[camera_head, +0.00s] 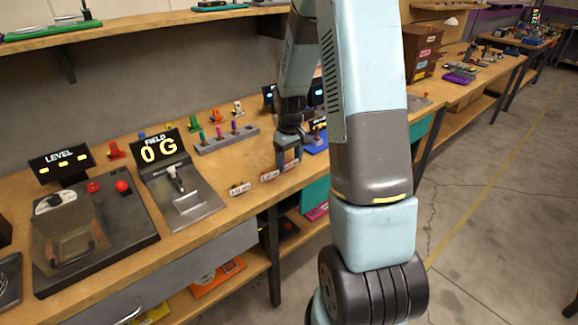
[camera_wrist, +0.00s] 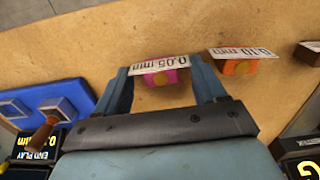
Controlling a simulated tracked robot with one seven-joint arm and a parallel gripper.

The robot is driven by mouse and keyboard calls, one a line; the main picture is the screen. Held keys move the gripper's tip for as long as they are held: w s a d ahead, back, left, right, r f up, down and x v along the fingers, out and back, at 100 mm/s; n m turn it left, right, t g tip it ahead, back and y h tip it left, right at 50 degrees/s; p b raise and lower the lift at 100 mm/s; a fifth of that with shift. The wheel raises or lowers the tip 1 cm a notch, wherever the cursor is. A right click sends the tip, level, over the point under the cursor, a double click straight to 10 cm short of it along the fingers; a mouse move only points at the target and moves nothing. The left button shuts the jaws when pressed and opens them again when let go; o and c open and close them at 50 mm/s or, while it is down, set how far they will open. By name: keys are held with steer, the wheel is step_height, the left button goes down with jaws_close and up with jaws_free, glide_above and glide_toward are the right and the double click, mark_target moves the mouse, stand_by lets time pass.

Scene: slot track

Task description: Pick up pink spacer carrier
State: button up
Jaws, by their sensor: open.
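The pink spacer carrier (camera_wrist: 166,77) shows in the wrist view with a white "0.05 mm" label (camera_wrist: 158,65) on it and a dull yellow patch at its middle. It is on the wooden bench. My gripper (camera_wrist: 160,68) is open, with one finger on each side of the carrier in the picture. I cannot tell whether the fingertips are level with it or above it. In the head view my gripper (camera_head: 288,158) is low over the bench's front part, and the pink carrier cannot be made out there.
An orange carrier (camera_wrist: 239,67) labelled "0.10 mm" lies close to the right in the wrist view, with a brown one (camera_wrist: 308,53) beyond. A blue base (camera_wrist: 48,101) is at the left. A grey rack with coloured pegs (camera_head: 227,139) stands behind in the head view.

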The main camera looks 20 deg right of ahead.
steer(key=shift+f, duration=0.25)
steer(key=shift+c, duration=0.3)
steer(key=c, duration=1.1)
